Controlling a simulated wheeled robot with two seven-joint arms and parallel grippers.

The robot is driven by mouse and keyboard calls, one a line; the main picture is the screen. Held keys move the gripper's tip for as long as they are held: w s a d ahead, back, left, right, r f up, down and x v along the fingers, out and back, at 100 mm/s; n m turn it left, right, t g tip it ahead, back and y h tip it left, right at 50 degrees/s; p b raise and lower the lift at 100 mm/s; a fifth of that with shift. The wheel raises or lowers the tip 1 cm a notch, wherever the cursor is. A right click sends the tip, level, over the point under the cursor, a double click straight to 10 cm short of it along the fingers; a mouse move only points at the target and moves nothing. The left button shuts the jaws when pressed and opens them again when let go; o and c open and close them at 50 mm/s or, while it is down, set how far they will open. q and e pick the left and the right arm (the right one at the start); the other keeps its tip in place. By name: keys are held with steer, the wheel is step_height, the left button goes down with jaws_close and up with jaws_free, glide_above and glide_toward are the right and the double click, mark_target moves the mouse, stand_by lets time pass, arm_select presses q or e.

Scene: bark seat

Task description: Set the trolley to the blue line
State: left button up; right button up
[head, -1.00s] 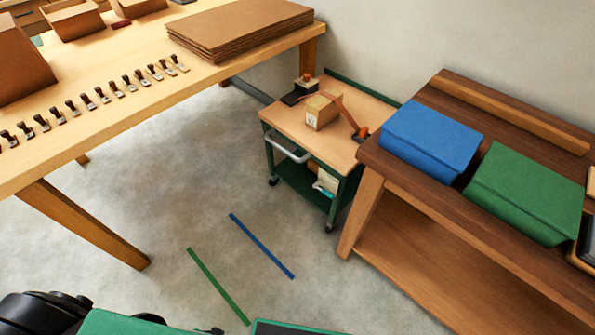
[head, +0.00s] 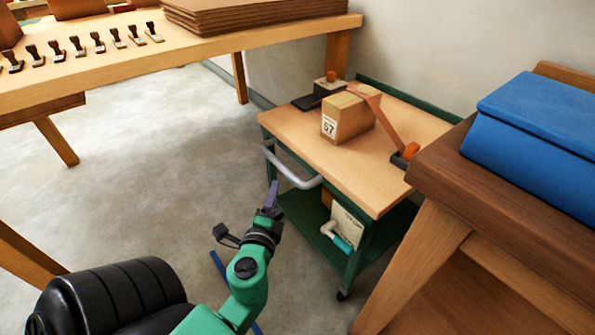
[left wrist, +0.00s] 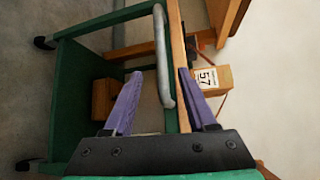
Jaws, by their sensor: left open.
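The trolley (head: 350,150) has a green frame, a wooden top and dark wheels. It stands between the workbench and the dark wooden bench. Its grey handle (head: 291,168) faces me. My left gripper (head: 272,195) is open just in front of the handle. In the left wrist view the handle (left wrist: 162,55) shows between the two purple fingers of the left gripper (left wrist: 160,85), and no grip on it shows. The blue line (head: 219,265) on the floor is mostly hidden behind my left arm. My right gripper is not in view.
A box marked 57 (head: 347,117) with an orange strap stands on the trolley top. The workbench (head: 190,55) is behind left. Open floor (head: 130,180) lies left of the trolley.

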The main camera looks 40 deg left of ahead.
mark_target(281, 170)
arm_select(q)
steer(key=x, duration=1.2)
steer(key=shift+w+p, duration=0.1)
steer(key=shift+p, duration=0.3)
steer(key=shift+w+a, duration=0.3)
steer(key=shift+w, duration=0.1)
jaws_close()
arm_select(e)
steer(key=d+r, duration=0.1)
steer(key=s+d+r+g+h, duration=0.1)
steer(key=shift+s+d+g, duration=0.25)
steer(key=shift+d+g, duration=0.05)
arm_select(q)
steer(key=shift+f, duration=0.1)
